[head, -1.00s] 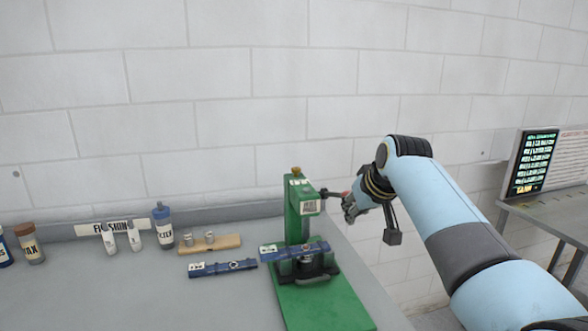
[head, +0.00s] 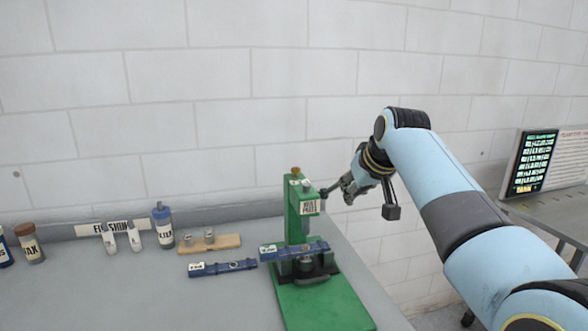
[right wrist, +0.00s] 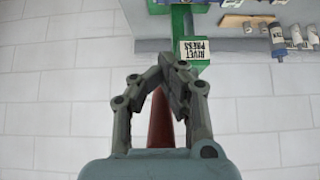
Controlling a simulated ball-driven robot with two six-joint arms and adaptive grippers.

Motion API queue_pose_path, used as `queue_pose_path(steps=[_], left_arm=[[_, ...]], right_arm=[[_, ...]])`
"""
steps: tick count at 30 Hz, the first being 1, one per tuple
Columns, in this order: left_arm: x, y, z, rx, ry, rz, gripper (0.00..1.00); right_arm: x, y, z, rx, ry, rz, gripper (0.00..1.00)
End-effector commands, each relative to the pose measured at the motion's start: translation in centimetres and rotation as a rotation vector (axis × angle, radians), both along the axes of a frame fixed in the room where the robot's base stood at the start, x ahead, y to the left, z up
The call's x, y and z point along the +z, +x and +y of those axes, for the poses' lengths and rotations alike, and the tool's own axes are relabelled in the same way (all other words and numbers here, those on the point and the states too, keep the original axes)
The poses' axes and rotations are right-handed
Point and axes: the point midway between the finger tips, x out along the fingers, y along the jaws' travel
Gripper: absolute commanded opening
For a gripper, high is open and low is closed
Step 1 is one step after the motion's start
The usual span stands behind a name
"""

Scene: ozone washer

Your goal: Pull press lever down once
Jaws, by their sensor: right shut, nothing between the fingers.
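The green rivet press (head: 292,212) stands upright near the right end of the grey bench. Its dark lever arm (head: 330,188) comes out of the right side of the press head and slopes up to the right. My right gripper (head: 345,189) is at the outer end of this arm and hides most of it. In the right wrist view the red lever handle (right wrist: 160,122) shows behind the shut fingers of the same gripper (right wrist: 168,72); I cannot tell whether they touch. The press's label (right wrist: 194,50) is beyond the fingertips. My left gripper is out of view.
A blue bar (head: 272,252) lies across the press. Another blue bar (head: 210,269) and a wooden block (head: 226,241) with metal pieces lie to its left. Several bottles, including a blue one (head: 162,228), stand further left. A screen (head: 530,165) stands far right.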

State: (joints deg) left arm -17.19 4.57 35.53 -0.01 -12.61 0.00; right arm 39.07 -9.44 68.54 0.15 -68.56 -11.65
Motion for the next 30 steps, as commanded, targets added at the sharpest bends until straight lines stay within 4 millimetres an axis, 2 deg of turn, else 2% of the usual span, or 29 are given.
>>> queue_pose_path(steps=[8, 20, 28, 30], left_arm=[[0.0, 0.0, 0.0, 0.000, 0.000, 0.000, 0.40], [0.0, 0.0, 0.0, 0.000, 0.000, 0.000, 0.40], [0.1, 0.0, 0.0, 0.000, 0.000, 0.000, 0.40], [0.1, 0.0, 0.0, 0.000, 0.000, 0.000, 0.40]], right_arm=[[0.2, 0.1, 0.0, 0.000, 0.000, -0.001, 0.00], [3.5, 2.0, 0.4, -0.003, 0.002, -0.018, 0.00], [3.9, 2.2, 0.3, -0.005, -0.001, -0.019, 0.00], [3.9, 2.2, 0.2, -0.005, -0.001, -0.019, 0.10]])
